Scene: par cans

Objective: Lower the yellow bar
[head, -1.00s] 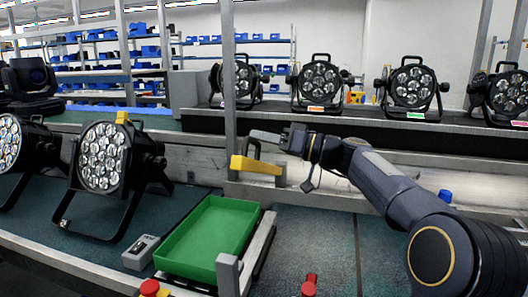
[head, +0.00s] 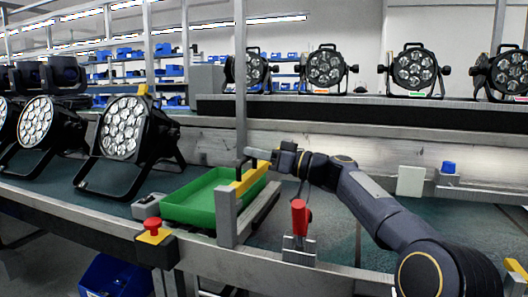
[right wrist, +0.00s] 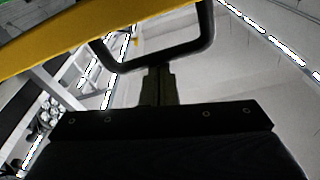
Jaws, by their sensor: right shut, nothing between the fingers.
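The yellow bar (head: 250,178) is beside the grey upright post, above the right end of the green tray. It slants up to the right in the head view. A black handle (head: 243,160) stands on it. In the right wrist view, the yellow bar (right wrist: 60,35) crosses the upper left and the black loop handle (right wrist: 203,45) hangs across the top middle. My right gripper (head: 258,154) is shut and empty close to the handle. In the right wrist view, its fingertips (right wrist: 158,72) are at the handle's lower edge; I cannot tell whether they touch. My left gripper is out of view.
The green tray (head: 188,212) lies left of the post (head: 240,90). A red-handled clamp (head: 299,220) and a red stop button (head: 152,226) are on the front edge. Par cans stand left (head: 122,132) and on the back shelf (head: 325,70).

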